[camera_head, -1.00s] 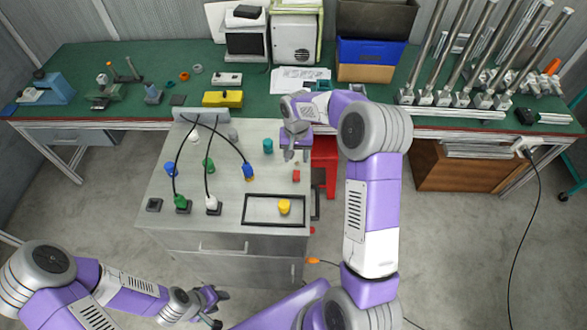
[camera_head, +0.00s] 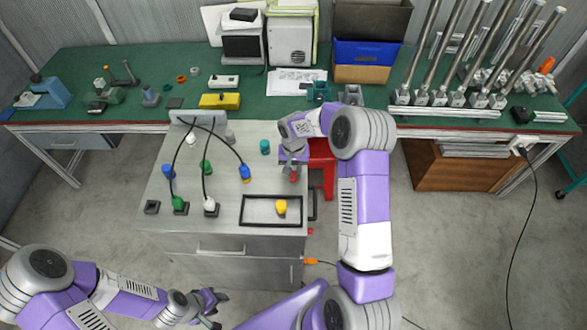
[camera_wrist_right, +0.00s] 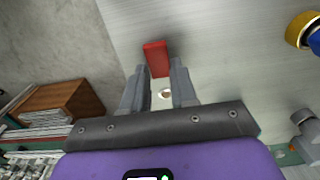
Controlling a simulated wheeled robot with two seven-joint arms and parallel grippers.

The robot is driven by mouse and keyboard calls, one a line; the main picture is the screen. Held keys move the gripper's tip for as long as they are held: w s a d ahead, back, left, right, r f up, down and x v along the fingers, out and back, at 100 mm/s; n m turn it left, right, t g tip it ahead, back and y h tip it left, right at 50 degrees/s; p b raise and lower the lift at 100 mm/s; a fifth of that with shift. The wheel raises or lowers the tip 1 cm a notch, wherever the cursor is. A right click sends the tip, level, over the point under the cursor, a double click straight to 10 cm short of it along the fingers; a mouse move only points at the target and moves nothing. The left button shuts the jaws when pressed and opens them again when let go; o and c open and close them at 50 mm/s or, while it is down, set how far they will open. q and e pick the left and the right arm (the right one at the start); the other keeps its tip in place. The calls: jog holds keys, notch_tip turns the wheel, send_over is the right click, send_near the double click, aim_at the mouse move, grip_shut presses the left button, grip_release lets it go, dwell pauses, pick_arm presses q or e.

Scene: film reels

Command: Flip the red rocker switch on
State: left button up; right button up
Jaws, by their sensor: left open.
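The red rocker switch (camera_wrist_right: 155,58) stands up from the grey bench top in the right wrist view, just beyond and between my right fingertips. In the head view the switch (camera_head: 293,177) shows near the right edge of the cabinet top, partly covered by my right gripper (camera_head: 292,167). My right gripper (camera_wrist_right: 159,68) has its fingers apart, with a gap between them, and points down at the switch. I cannot tell whether a finger touches it. My left gripper (camera_head: 212,308) is open and empty, low at the left, away from the cabinet.
The grey cabinet top (camera_head: 225,135) carries cables with coloured plugs, a teal knob (camera_head: 265,146) and a black frame (camera_head: 250,222) around a yellow knob (camera_head: 281,207). A small round pale-centred fitting (camera_wrist_right: 165,94) lies between my right fingers. A red stool (camera_head: 322,165) stands beside the cabinet.

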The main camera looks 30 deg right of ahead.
grip_shut()
jog(key=t+b, duration=0.1)
jog(key=b, duration=0.2)
jog(key=t+h+b, duration=0.1)
jog(key=b, duration=0.3)
jog(key=t+h+b, duration=0.1)
jog(key=b, duration=0.3)
jog(key=shift+s+a, duration=0.3)
jog(key=shift+s, duration=0.1)
jog(key=shift+t+b, duration=0.3)
jog(key=shift+b, duration=0.3)
jog(key=shift+r, duration=0.15)
jog(key=o, duration=0.5)
grip_release()
jog(key=shift+s, duration=0.1)
jog(key=p+v, duration=0.1)
jog(key=v, duration=0.6)
jog(key=shift+a+r, duration=0.1)
jog(key=shift+r, duration=0.1)
